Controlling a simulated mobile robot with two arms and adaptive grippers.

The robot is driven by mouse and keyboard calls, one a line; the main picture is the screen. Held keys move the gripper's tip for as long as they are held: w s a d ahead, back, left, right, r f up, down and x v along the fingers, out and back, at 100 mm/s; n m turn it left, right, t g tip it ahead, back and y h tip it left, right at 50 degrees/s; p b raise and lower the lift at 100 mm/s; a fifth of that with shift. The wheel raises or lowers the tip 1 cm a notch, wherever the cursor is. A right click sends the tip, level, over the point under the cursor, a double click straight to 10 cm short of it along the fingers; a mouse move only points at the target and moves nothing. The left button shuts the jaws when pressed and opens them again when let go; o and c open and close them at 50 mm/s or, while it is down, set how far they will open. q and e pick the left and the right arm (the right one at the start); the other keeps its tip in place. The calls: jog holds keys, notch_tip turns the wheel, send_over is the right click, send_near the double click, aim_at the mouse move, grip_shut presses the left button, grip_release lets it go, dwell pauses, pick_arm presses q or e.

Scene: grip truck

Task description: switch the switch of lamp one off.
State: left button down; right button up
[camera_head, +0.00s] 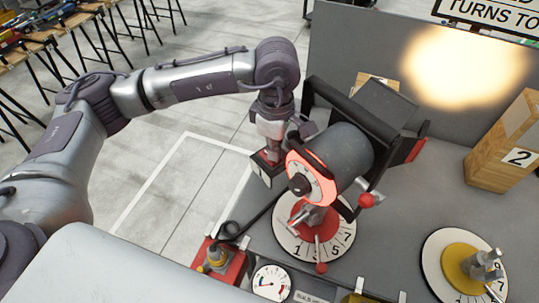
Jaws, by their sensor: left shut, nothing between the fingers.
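The lamp (345,152) is a grey cylinder with black flaps at its front and a red-and-white dial with a black knob (299,184) on its rear face. It stands on a round numbered base (289,222) with red levers. A bright warm light patch shows on the grey panel in front of it, so a lamp is lit. My left gripper (270,158) points down beside the lamp's rear left side, shut and empty. Its fingertips are close to the rear dial; whether they touch anything is unclear. The switch cannot be clearly told apart. My right gripper is out of view.
A second numbered base with a yellow centre (458,252) stands at the right. A wooden block marked 2 (502,150) stands behind it. A red box with a yellow plug (217,262) and a gauge (271,282) line the near edge.

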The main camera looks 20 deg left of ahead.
pick_arm(q)
jog(key=shift+f+b, duration=0.35)
jog(key=shift+f, duration=0.05)
jog(key=shift+r, duration=0.1)
jog(key=shift+r+p, duration=1.3)
jog(key=shift+r, duration=2.15)
jog(key=shift+f, duration=0.1)
